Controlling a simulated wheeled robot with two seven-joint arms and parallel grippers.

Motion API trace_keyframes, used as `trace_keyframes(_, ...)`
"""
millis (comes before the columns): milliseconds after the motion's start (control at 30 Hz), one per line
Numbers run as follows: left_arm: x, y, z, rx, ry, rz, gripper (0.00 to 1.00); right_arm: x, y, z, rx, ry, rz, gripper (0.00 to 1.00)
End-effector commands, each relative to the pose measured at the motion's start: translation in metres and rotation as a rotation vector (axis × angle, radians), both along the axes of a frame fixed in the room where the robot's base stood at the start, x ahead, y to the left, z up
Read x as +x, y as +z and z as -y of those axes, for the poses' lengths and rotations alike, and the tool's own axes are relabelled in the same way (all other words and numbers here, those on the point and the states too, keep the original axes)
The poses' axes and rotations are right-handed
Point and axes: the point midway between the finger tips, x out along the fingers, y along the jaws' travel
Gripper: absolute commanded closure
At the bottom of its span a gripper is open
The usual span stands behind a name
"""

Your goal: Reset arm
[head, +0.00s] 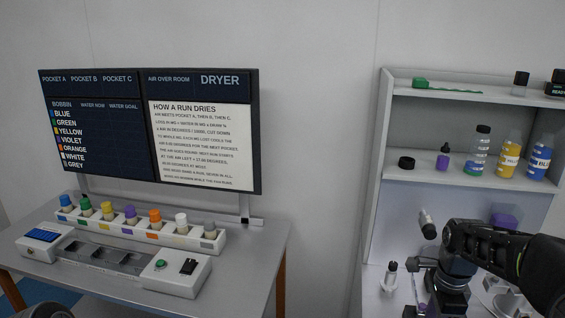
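My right arm enters from the right edge and bends down in front of the shelf unit (373,190). My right gripper (444,292) points down at the bottom edge of the head view, over the unit's lower surface. Its fingertips are not clear, so I cannot tell whether it is open, shut or holding something. A small white-and-dark cylinder (427,224) shows just left of the arm; I cannot tell what supports it. A small pale bottle (390,274) is left of the gripper. My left gripper is not in view; a dark rounded part shows at the bottom left.
At left, a grey table (262,262) carries a white rack (213,244) of several coloured-cap bobbins and a dryer unit (182,283). A dark board (95,152) stands behind. Upper shelves hold bottles, including a yellow one (509,158). The arm hides part of the lower bay.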

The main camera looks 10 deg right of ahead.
Motion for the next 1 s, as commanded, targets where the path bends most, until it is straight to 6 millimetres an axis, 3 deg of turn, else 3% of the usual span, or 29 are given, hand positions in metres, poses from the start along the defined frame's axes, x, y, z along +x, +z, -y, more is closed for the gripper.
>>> trace_keyframes(367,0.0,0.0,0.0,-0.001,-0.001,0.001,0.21,0.043,-0.006,-0.003,-0.059,0.328,0.179,0.66)
trace_keyframes(567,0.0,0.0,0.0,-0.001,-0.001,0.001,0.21,0.077,-0.041,-0.045,-0.121,0.689,0.299,0.66)
trace_keyframes(667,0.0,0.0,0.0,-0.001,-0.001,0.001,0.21,0.086,-0.078,-0.083,-0.159,0.924,0.347,0.66)
trace_keyframes(767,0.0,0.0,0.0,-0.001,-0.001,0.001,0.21,0.079,-0.13,-0.131,-0.184,1.175,0.38,0.66)
trace_keyframes(867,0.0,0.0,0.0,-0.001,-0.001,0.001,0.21,0.053,-0.183,-0.179,-0.187,1.395,0.4,0.66)
trace_keyframes(1000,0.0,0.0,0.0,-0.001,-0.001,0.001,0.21,-0.01,-0.245,-0.239,-0.137,1.616,0.405,0.66)
